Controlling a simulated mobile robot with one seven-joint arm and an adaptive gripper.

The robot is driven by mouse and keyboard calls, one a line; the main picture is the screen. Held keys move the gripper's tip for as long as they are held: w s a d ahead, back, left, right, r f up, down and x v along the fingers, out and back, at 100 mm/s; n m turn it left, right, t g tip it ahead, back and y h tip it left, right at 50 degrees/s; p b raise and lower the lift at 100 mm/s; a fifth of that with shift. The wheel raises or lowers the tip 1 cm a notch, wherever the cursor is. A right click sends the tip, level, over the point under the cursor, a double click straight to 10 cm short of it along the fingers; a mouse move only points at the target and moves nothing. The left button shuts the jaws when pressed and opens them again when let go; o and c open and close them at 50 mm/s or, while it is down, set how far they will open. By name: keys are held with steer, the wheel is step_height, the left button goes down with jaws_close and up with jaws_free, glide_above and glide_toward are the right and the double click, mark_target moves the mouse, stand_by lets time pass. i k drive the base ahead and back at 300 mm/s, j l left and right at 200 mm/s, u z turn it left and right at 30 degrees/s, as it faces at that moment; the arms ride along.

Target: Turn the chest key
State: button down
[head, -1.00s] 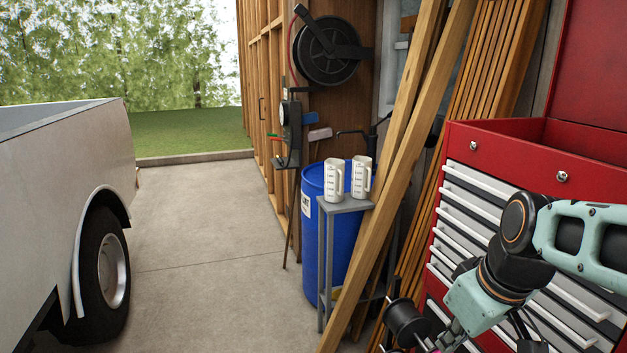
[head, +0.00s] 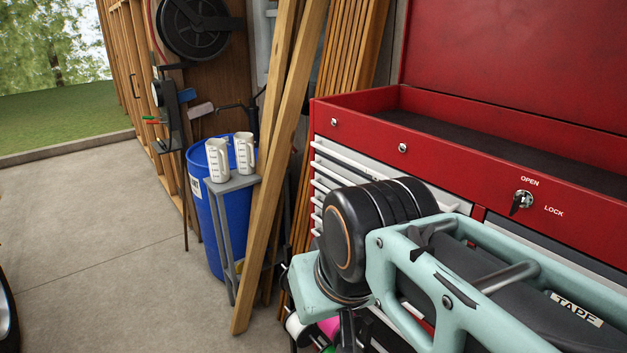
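The red tool chest (head: 455,160) stands at the right with its lid up. A black key (head: 518,206) sits in a round silver lock on the chest's front rail. The word OPEN is printed above the lock and LOCK to its right. The key's black head hangs toward the lower left. My arm, in mint green and black, crosses the lower right in front of the drawers, below and left of the key. The fingers of my gripper cannot be made out in this view, and nothing of mine touches the key.
Long wooden boards (head: 282,150) lean left of the chest. A blue barrel (head: 208,222) and a small grey stand (head: 231,183) holding two white measuring jugs (head: 218,160) are beside them. The concrete floor (head: 100,240) at the left is open.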

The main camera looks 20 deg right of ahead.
mark_target(519, 199)
steer(key=k+j, duration=0.15)
steer(key=j, duration=0.15)
steer(key=k+j+z, duration=0.1)
steer(key=j, duration=0.2)
steer(key=k+j+z, duration=0.25)
steer(key=k+j, duration=0.2)
steer(key=k, duration=0.2)
steer(key=k+l+z, duration=0.15)
steer(key=k, duration=0.2)
steer(key=k+l+z, duration=0.25)
steer(key=l, duration=0.3)
steer(key=k+l, duration=0.2)
steer(key=l, duration=0.25)
steer(key=k+l+z, duration=0.15)
steer(key=l, duration=0.25)
